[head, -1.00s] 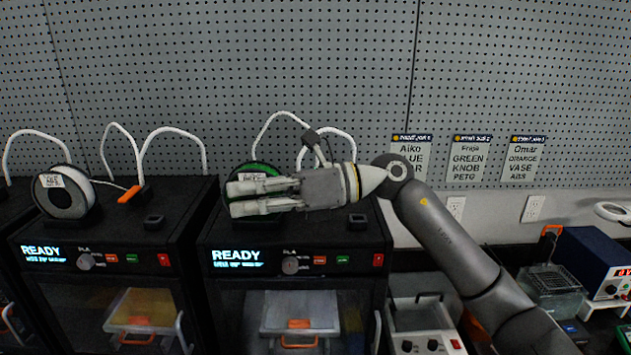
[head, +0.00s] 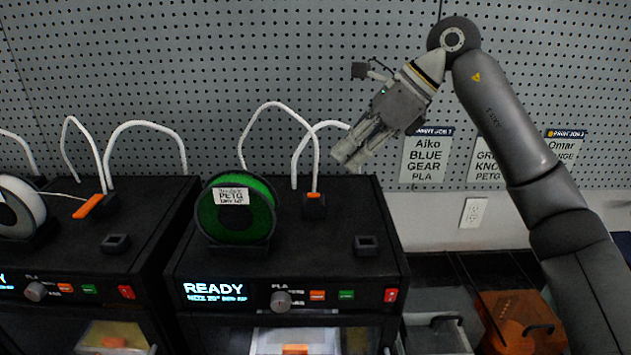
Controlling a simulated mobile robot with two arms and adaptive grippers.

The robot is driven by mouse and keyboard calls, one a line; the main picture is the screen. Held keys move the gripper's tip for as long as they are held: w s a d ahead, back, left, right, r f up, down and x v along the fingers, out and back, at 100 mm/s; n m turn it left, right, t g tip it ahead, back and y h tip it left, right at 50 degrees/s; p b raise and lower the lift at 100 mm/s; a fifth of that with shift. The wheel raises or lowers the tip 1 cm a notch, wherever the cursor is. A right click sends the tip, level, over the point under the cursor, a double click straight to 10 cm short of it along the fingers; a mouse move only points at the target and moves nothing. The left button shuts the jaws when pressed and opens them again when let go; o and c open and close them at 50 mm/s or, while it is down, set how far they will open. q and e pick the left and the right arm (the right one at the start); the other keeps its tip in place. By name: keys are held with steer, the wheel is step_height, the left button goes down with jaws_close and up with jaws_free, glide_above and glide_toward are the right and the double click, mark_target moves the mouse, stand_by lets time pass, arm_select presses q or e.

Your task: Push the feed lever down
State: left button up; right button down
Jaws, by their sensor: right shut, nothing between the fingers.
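The right-hand printer (head: 190,262) has a small black feeder block (head: 314,210) on its top. A short orange lever piece (head: 313,195) shows at the top of this block; its exact tilt is hard to tell. The left-hand printer has a longer orange lever (head: 88,206) that slants down toward the front left from its own feeder. My right gripper (head: 347,161) is shut and empty. It points down and left, above and right of the right-hand feeder in the picture, apart from the lever. My left gripper is out of view.
A green filament spool (head: 236,222) stands left of the right-hand feeder. White tubes (head: 297,150) arch up behind it. A small black holder (head: 366,245) sits at the printer's front right. A grey pegboard wall (head: 330,50) with order signs (head: 425,157) stands behind.

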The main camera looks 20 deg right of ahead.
mark_target(313, 196)
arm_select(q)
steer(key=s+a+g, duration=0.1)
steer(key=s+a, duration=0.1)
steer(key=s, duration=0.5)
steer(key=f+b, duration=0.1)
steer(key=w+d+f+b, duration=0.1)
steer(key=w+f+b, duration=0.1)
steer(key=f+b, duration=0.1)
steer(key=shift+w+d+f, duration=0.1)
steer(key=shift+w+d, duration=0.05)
arm_select(e)
steer(key=a+f, duration=0.4)
steer(key=f, duration=0.1)
steer(key=shift+w+a, duration=0.15)
steer(key=shift+w, duration=0.2)
steer(key=shift+f, duration=0.1)
step_height(313, 196, down, 3)
steer(key=shift+f+b, duration=0.15)
steer(key=shift+b, duration=1)
steer(key=shift+r, duration=0.25)
steer(key=shift+s+d+r+p, duration=0.25)
steer(key=shift+s+d+r, duration=0.1)
steer(key=shift+d, duration=0.4)
steer(key=shift+s+d+r+p, duration=0.2)
steer(key=shift+s+d, duration=0.15)
steer(key=shift+d, duration=0.35)
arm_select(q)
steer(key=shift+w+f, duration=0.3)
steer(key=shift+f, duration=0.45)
